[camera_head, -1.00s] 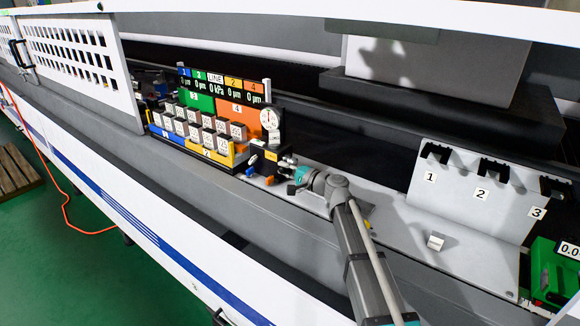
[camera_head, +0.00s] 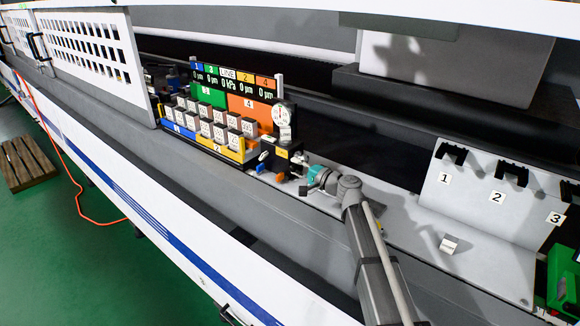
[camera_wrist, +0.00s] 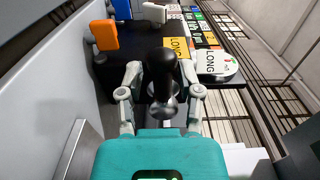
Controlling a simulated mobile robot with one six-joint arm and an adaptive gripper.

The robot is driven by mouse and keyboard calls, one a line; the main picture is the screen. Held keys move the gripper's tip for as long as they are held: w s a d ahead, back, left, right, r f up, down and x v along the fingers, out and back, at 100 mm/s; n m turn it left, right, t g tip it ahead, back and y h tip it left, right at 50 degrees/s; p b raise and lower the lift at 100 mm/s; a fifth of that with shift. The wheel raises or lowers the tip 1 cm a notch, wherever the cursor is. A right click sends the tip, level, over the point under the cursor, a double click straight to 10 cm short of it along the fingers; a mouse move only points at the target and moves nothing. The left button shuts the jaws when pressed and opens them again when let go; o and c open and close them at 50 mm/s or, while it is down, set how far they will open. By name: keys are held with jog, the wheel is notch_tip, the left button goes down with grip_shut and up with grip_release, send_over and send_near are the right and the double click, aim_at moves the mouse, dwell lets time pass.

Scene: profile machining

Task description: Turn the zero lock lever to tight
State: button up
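In the wrist view a black rounded knob (camera_wrist: 160,68) on a metal stem stands between the two fingers of my gripper (camera_wrist: 161,75). The fingers are spread to either side of it, and narrow gaps seem to show. Near it are an orange lever (camera_wrist: 103,35) and a white lever (camera_wrist: 154,12) on a dark block. I cannot tell which of these is the zero lock lever; no "tight" mark is readable. In the head view my gripper (camera_head: 308,178) is at the right side of the black block (camera_head: 288,158); its fingertips are small there.
A round dial (camera_head: 282,113) stands above the block, beside a display board (camera_head: 235,83) and rows of grey blocks (camera_head: 213,128). A white plate with numbered black holders (camera_head: 497,198) stands at the right. A small light block (camera_head: 449,244) lies on the ledge. A grey wall (camera_wrist: 50,95) runs close at left in the wrist view.

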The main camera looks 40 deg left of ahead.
jog(key=shift+s+a, duration=0.1)
jog(key=shift+s, duration=0.1)
jog(key=shift+s, duration=0.1)
jog(key=shift+s+d, duration=0.1)
jog(key=shift+d, duration=5.9)
jog(key=shift+s, duration=0.1)
